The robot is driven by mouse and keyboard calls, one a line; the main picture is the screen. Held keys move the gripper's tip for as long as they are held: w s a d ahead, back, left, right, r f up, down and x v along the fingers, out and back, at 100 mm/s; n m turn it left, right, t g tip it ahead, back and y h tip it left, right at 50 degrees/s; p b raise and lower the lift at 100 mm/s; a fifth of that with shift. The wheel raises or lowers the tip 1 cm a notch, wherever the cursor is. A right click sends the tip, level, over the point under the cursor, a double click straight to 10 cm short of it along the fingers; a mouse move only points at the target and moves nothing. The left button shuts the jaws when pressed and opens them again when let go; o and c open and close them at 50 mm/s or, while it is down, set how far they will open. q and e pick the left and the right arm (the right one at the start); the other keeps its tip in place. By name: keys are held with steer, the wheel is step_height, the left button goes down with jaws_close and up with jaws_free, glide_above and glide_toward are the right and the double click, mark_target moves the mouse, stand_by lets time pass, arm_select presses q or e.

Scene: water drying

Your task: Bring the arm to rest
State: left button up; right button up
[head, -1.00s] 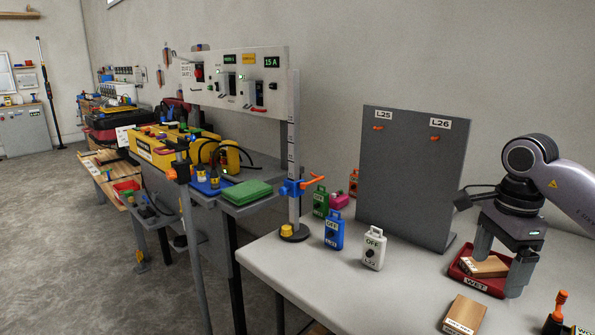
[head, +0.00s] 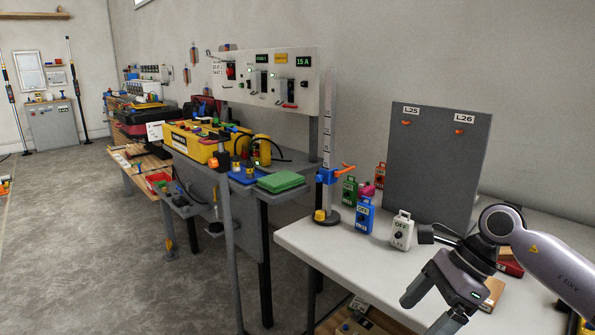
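My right gripper (head: 426,311) hangs in front of the table's front edge at the lower right of the head view. Its two grey fingers are apart with nothing between them. My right arm comes in from the right edge. The red tray (head: 513,269) and a wooden block (head: 494,290) on the table are partly hidden behind my arm. My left gripper is not in view.
The white table (head: 330,245) bears a grey panel (head: 437,160) marked L25 and L26. A workbench with a green case (head: 281,181) is further left. Open floor (head: 80,240) lies at left.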

steer(key=s+a+r+m+t+y, duration=0.1)
steer(key=s+a+m+t+y, duration=0.15)
steer(key=a+m+y, duration=0.5)
steer(key=s+a+r+m+t+y, duration=0.1)
steer(key=s+a+m+t+y, duration=0.15)
steer(key=a+m+y, duration=0.5)
steer(key=s+d+f+m+t+h, duration=0.1)
steer(key=d+f+m+t+h, duration=0.45)
steer(key=m, duration=0.85)
steer(key=d+f+m+t+h, duration=0.2)
steer(key=f+m+t+h, duration=0.4)
steer(key=f+m+h, duration=0.55)
steer(key=s+d+f+m+g+h, duration=0.25)
steer(key=s+f+m+g, duration=0.35)
steer(key=s+f+m, duration=0.5)
arm_select(q)
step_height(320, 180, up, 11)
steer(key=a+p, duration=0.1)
steer(key=p, duration=1.2)
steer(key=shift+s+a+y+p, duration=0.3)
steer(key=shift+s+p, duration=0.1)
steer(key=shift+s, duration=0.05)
arm_select(e)
step_height(320, 180, up, 14)
steer(key=s+d+n, duration=0.1)
steer(key=shift+d+f, duration=0.15)
